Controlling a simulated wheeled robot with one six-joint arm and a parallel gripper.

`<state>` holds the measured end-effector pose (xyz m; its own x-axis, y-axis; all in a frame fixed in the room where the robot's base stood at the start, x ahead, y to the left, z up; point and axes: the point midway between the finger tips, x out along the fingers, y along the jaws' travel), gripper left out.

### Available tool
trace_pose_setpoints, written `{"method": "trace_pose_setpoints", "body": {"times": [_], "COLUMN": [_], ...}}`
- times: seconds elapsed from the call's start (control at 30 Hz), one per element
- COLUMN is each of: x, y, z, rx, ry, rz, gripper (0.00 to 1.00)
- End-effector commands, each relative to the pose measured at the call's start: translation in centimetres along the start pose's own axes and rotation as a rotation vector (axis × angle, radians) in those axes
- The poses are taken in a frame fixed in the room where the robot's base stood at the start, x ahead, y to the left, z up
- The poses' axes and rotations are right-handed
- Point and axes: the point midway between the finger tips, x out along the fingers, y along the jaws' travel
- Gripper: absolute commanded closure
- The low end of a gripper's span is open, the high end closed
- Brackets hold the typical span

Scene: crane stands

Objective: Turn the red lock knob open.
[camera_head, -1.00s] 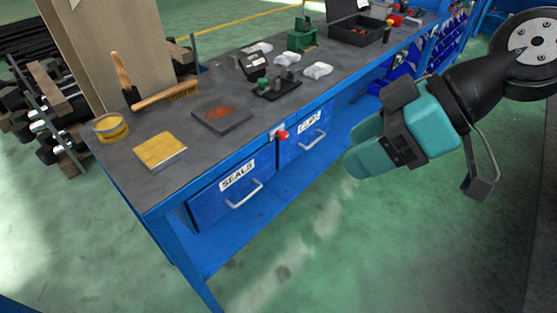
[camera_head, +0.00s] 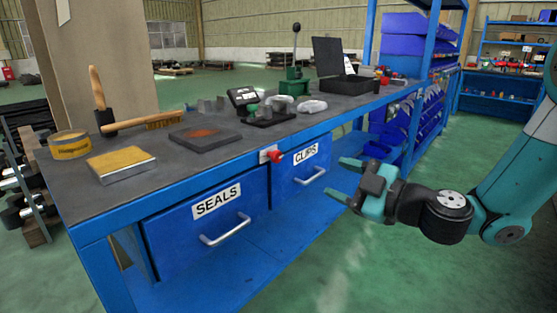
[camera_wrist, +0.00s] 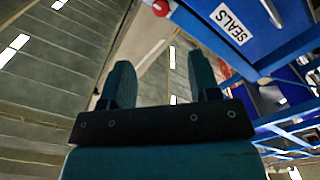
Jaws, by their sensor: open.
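The red lock knob (camera_head: 275,156) sits on a small plate on the blue front rail of the workbench, above and between two drawers. It also shows at the top edge of the wrist view (camera_wrist: 160,8). The left drawer (camera_head: 205,228) is labelled SEALS and the right drawer (camera_head: 300,178) is labelled CLIPS; both look shut. My gripper (camera_head: 337,180) is in front of the bench, to the right of the knob and a little lower, apart from it. In the wrist view its two fingers (camera_wrist: 160,85) are spread with nothing between them.
On the bench top (camera_head: 75,195) lie a yellow-topped block (camera_head: 121,164), a tin (camera_head: 70,145), a brush (camera_head: 150,123), a dark plate (camera_head: 205,134) and an open black case (camera_head: 345,85). Blue bins (camera_head: 410,45) stand at the right. The floor in front is clear.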

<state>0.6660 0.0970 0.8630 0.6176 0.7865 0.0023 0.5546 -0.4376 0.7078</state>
Motion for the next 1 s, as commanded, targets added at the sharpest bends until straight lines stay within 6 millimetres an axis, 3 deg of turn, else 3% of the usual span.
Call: {"method": "trace_pose_setpoints", "body": {"times": [0.3,0.57,1.0], "x": [4.7,7.2,14.6], "y": [0.4,0.4,-0.1], "z": [-0.8,-0.8,-0.4], "rx": [0.003,0.003,-0.002], "ry": [0.001,0.001,0.004], "rz": [-0.006,-0.006,-0.006], "gripper": [0.44,0.44,0.44]}}
